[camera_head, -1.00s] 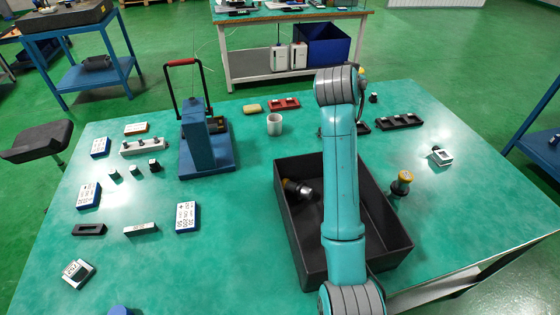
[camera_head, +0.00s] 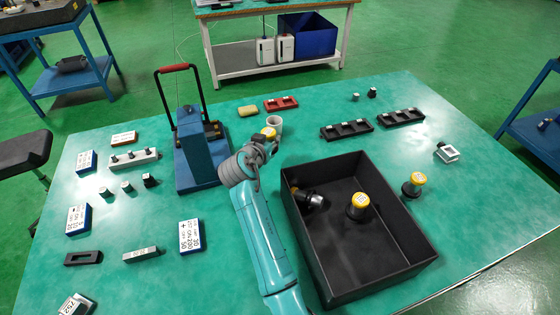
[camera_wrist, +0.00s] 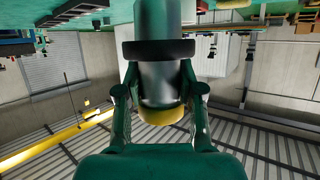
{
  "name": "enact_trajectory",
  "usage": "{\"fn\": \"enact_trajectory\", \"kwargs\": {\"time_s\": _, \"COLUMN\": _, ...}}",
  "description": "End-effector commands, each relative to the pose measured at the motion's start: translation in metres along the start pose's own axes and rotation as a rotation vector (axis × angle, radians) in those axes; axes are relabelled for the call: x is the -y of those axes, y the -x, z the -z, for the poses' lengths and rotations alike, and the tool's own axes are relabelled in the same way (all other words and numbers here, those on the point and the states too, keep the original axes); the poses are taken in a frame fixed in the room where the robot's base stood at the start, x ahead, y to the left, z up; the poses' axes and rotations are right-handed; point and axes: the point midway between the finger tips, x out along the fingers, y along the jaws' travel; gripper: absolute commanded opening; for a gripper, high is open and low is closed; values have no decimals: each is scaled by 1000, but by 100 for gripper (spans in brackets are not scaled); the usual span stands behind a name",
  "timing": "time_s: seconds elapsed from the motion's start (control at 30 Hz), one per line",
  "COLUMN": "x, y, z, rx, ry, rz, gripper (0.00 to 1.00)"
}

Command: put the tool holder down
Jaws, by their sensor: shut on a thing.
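In the wrist view the fingers (camera_wrist: 159,85) sit on either side of the held tool holder (camera_wrist: 160,82), a grey cylinder with a black ring and yellow end. Other tool holders show: one lies tilted (camera_head: 307,197) in the black bin, one stands upright (camera_head: 358,207) in it, and one (camera_head: 413,185) stands right of it.
The black bin (camera_head: 397,265) fills the front right. A blue fixture with a red handle (camera_head: 196,160) stands left of my gripper, close by. Black racks (camera_head: 347,129) lie at the back right. Table between fixture and racks is partly clear.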

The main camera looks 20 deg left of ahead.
Motion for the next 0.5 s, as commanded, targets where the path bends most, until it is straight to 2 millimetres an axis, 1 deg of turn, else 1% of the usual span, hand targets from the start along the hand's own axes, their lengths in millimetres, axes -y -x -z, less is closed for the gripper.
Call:
{"fn": "enact_trajectory", "kwargs": {"time_s": 0.03, "x": 0, "y": -4, "z": -8, "rx": 1, "ry": 2, "rz": 0, "gripper": 0}}
{"fn": "enact_trajectory", "kwargs": {"time_s": 0.1, "x": 0, "y": -8, "z": -18, "rx": -1, "ry": 2, "rz": 0, "gripper": 0}}
{"fn": "enact_trajectory", "kwargs": {"time_s": 0.2, "x": 0, "y": -12, "z": -28, "rx": -1, "ry": 0, "rz": 0, "gripper": 0}}
{"fn": "enact_trajectory", "kwargs": {"time_s": 0.37, "x": 0, "y": -16, "z": -36, "rx": -2, "ry": 0, "rz": 1, "gripper": 0}}
{"fn": "enact_trajectory", "kwargs": {"time_s": 0.5, "x": 0, "y": -21, "z": -51, "rx": 0, "ry": 2, "rz": -1, "gripper": 0}}
